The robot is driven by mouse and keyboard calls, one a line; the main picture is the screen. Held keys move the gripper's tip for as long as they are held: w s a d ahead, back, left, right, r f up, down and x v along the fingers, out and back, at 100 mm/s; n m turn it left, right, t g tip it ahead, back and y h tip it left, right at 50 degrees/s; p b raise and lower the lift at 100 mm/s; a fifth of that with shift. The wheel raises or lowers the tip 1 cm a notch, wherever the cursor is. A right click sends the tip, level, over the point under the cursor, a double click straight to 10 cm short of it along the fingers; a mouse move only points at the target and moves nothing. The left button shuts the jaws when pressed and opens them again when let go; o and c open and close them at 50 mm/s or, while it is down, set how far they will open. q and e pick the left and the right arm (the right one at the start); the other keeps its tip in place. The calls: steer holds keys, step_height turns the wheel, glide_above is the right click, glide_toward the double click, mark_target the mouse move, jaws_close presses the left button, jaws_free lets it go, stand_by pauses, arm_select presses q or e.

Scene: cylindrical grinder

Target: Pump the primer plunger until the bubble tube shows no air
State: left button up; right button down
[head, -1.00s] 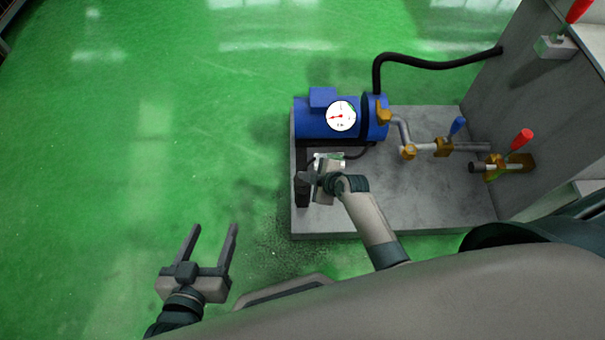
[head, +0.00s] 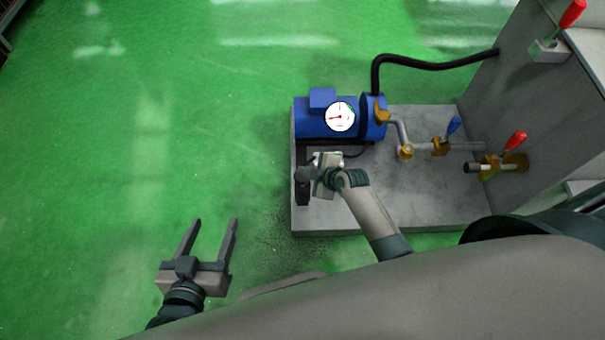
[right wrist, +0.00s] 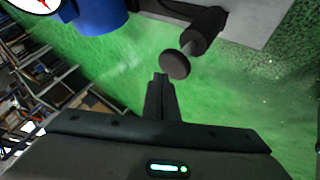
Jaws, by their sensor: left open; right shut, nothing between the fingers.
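The primer plunger shows in the right wrist view as a dark round knob (right wrist: 175,65) on a short pale rod, with some rod visible outside its black barrel (right wrist: 208,28). In the head view the black barrel (head: 302,194) is at the plinth's left edge, partly covered by my right gripper. My right gripper (head: 304,173) is shut and empty; its fingertips (right wrist: 160,77) are close to the knob, and I cannot tell whether they touch. My left gripper (head: 213,224) is open and empty over the floor, left of the plinth. I cannot make out the bubble tube.
A blue pump motor (head: 325,118) with a white dial gauge (head: 340,117) stands on the grey plinth (head: 430,195). A black hose (head: 430,65), pipes and a blue-handled valve (head: 453,126) and red-handled valve (head: 515,141) lie to the right. The green floor at left is clear.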

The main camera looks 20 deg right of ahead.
mark_target(306, 179)
step_height(306, 179, up, 5)
steer(key=p, duration=0.5)
arm_select(q)
step_height(306, 179, up, 5)
stand_by(0.8)
